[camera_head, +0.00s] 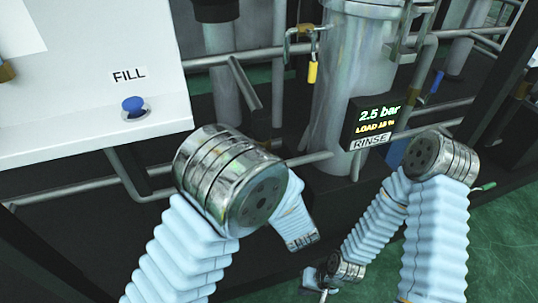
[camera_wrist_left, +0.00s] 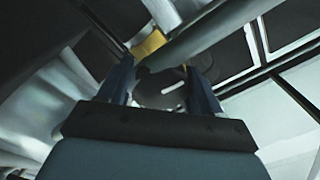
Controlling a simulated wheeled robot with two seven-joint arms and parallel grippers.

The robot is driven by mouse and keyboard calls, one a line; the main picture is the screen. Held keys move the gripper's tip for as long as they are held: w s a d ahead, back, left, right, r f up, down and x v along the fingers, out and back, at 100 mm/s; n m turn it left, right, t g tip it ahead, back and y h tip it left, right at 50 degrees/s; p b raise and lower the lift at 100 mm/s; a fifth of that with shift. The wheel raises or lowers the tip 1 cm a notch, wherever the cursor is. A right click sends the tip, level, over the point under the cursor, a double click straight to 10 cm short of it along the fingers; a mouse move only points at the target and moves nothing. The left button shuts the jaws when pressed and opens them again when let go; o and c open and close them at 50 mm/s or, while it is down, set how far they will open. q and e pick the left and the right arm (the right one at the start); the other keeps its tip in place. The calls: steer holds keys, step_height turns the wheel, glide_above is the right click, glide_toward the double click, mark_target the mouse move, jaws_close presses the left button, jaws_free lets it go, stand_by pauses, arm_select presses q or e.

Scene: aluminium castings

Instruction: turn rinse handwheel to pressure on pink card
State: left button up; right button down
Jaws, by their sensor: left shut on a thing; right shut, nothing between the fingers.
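The rinse gauge display (camera_head: 376,117) reads 2.5 bar in green, with a smaller yellow load line, above a RINSE label (camera_head: 370,141). No pink card shows in either view. I cannot make out the rinse handwheel in the head view. In the left wrist view my left gripper (camera_wrist_left: 162,84) has its two fingers on either side of a dark grey rounded thing, possibly part of the handwheel, and is shut on it. In the head view its fingers are hidden. My right gripper (camera_head: 322,288) is low near the bottom edge, shut and empty, apart from the pipework.
A large metal cylinder (camera_head: 345,75) stands behind the display, with pipes around it. A yellow padlock (camera_head: 312,72) hangs from a pipe fitting. A white panel (camera_head: 70,80) with a blue FILL knob (camera_head: 133,105) is at left. Green floor (camera_head: 495,240) is open at lower right.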

arm_select(q)
steer(key=shift+m+p, duration=0.5)
steer(key=shift+f, duration=0.1)
steer(key=o, duration=1)
steer(key=shift+c, duration=0.2)
steer(key=shift+s, duration=0.1)
steer(key=b+v, duration=0.1)
steer(key=v, duration=1.2)
steer(key=shift+s, duration=0.3)
steer(key=shift+d, duration=0.15)
